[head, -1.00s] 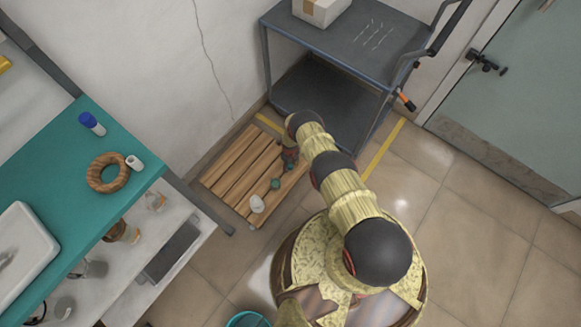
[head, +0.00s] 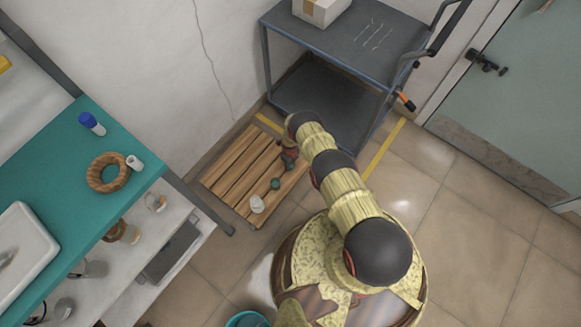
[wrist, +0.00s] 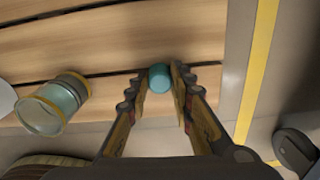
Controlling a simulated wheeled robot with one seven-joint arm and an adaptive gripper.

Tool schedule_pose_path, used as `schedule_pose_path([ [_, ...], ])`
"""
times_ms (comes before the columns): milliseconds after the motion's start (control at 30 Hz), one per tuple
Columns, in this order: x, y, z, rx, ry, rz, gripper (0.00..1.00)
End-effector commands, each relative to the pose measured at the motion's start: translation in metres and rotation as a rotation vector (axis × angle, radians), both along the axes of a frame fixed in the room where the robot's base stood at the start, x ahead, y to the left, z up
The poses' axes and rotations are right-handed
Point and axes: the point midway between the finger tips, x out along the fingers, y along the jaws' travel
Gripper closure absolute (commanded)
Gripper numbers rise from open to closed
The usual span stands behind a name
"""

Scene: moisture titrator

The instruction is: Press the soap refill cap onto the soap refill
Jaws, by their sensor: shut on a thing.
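My gripper (wrist: 162,95) is shut on a small teal rounded piece (wrist: 159,77), which looks like the soap refill cap. It is held at the fingertips over the wooden slatted platform; whether it touches the slats is unclear. A clear, teal-tinted container with gold bands (wrist: 58,104), likely the soap refill, is on the slats to the left, apart from the gripper. Its wide round end faces the camera. In the head view the container is a small teal shape (head: 275,184), and my gripper (head: 289,160) is partly hidden by my arm.
The slatted platform (head: 232,178) lies on the floor by the wall. A white object (head: 257,204) sits at its near edge. A dark metal cart (head: 345,42) stands behind, and a teal-topped bench (head: 62,165) is at the left. Tiled floor to the right is clear.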

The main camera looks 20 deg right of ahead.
Motion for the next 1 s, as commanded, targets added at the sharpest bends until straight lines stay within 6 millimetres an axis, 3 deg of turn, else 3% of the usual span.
schedule_pose_path([
  [1000, 0.0001, 0.0000, 0.0076, 0.000, 0.000, 0.000, 1.00],
])
